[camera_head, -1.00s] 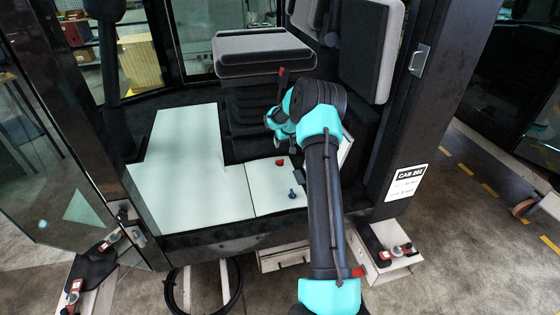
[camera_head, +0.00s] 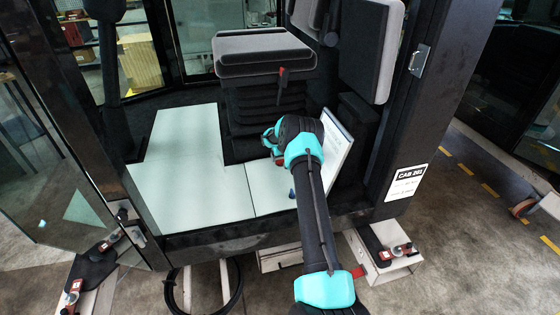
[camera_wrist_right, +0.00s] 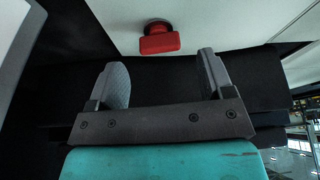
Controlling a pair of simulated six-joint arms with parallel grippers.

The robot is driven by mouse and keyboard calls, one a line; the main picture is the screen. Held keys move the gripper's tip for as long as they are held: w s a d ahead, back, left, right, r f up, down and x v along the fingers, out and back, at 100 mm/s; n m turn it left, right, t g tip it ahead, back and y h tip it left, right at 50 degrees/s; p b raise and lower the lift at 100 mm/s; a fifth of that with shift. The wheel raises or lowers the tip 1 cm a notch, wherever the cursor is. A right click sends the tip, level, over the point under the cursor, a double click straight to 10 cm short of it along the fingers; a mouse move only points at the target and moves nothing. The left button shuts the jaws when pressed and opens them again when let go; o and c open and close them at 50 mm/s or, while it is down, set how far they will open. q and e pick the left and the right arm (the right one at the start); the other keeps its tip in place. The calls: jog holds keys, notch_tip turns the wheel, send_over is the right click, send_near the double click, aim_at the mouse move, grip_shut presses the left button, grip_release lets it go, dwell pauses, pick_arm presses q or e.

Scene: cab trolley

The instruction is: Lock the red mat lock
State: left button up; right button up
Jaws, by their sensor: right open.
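The red mat lock (camera_wrist_right: 160,40) is a small red knob with a bar-shaped grip on a dark round base, fixed on the pale mat (camera_wrist_right: 125,15), at the top middle of the right wrist view. My right gripper (camera_wrist_right: 162,58) is open, its two grey fingers apart and pointing toward the lock, with nothing between them. My left gripper is not in view.
A blue lock (camera_head: 291,193) shows partly beside my right arm on the mat. The seat (camera_head: 262,53) with a red-tipped lever (camera_head: 283,72) stands behind. A pale upright panel (camera_head: 338,150) and the cab pillar (camera_head: 425,100) are right of the arm. The mat's left side is clear.

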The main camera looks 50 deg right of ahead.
aim_at(280, 160)
jog(key=shift+x, duration=1.85)
jog(key=shift+s, duration=0.1)
jog(key=c, duration=0.9)
jog(key=shift+m+h, duration=0.3)
jog(key=shift+m, duration=0.5)
jog(key=o, duration=0.9)
jog(key=shift+g, duration=0.3)
jog(key=shift+r, duration=0.1)
jog(key=v, duration=1.7)
jog(key=shift+r, duration=0.15)
